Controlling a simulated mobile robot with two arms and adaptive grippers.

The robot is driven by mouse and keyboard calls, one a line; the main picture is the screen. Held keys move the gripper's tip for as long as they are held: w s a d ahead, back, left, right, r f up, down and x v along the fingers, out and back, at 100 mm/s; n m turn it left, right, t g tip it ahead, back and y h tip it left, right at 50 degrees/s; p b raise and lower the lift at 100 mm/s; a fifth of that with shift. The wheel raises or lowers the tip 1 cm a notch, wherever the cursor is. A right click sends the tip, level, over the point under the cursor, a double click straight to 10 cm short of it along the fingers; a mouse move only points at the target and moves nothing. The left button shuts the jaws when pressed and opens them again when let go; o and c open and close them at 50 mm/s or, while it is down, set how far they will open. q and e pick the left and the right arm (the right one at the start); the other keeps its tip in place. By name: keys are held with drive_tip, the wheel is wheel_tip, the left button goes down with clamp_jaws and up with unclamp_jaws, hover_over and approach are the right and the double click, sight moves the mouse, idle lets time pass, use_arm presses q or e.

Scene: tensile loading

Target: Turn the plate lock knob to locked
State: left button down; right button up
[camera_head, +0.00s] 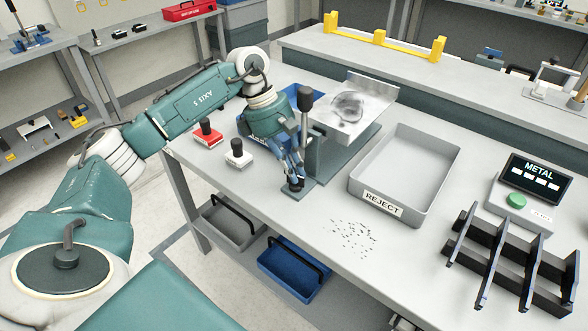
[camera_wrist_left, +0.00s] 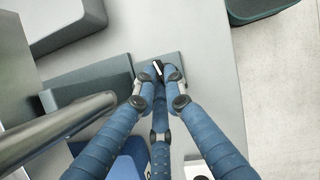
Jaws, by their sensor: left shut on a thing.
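The plate lock knob (camera_head: 294,188) is a small dark knob on the front base of the grey fixture (camera_head: 350,150), mostly hidden by my fingers. In the left wrist view the black knob with a white mark (camera_wrist_left: 171,72) sits between the fingertips. My left gripper (camera_head: 294,177), with blue fingers, points down and is shut on the knob; it also shows in the left wrist view (camera_wrist_left: 162,74). A shiny metal plate (camera_head: 372,98) with a dark round patch lies on the fixture. Which way the knob is turned is hard to tell. My right gripper is not in view.
An upright lever with a black grip (camera_head: 305,99) stands close beside my left gripper. A blue bin (camera_head: 283,103) is behind my wrist. A grey REJECT tray (camera_head: 433,178) lies to the right. Red (camera_head: 207,138) and white (camera_head: 238,158) blocks with black knobs stand left.

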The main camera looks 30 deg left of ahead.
use_arm(q)
drive_tip(key=shift+w+r, duration=0.1)
drive_tip(key=shift+r, duration=0.05)
drive_tip(key=c, duration=1.8)
unclamp_jaws()
drive_tip(key=shift+a, duration=0.1)
